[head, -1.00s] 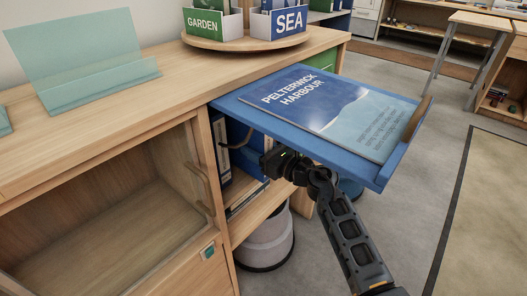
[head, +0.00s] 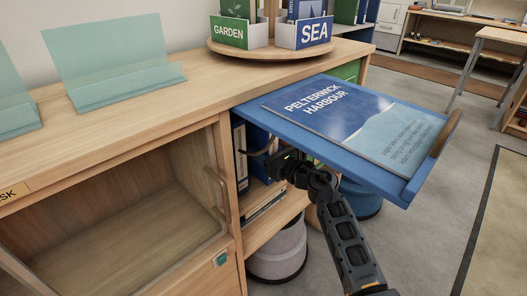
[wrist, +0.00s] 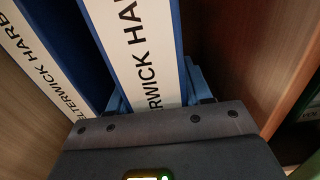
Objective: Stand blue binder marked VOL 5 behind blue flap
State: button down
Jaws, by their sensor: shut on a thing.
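The blue flap (head: 385,180) is raised and juts out level from the cabinet, with a PELTERWICK HARBOUR booklet or panel on top. Under it is an open compartment with blue binders. One binder (head: 240,155) stands at its left side. My gripper (head: 285,165) is under the flap at the compartment's mouth. In the wrist view my gripper (wrist: 158,100) is shut on a blue binder with a white spine (wrist: 145,40), partly reading "RWICK HA". A second blue binder with a white spine (wrist: 35,55) stands to its left. No VOL number is readable; the lower spines are hidden.
A wooden compartment wall (wrist: 225,50) is close on the right of the held binder. Left of the flap is an open empty compartment (head: 130,210). A grey round bin (head: 277,250) stands below. A turntable (head: 270,47) with GARDEN and SEA boxes sits on top.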

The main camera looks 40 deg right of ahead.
jog(key=shift+c, duration=1.4)
grip_release()
jog(key=s+p, duration=0.1)
jog(key=s, duration=1)
jog(key=shift+d, duration=0.2)
dwell(0.6)
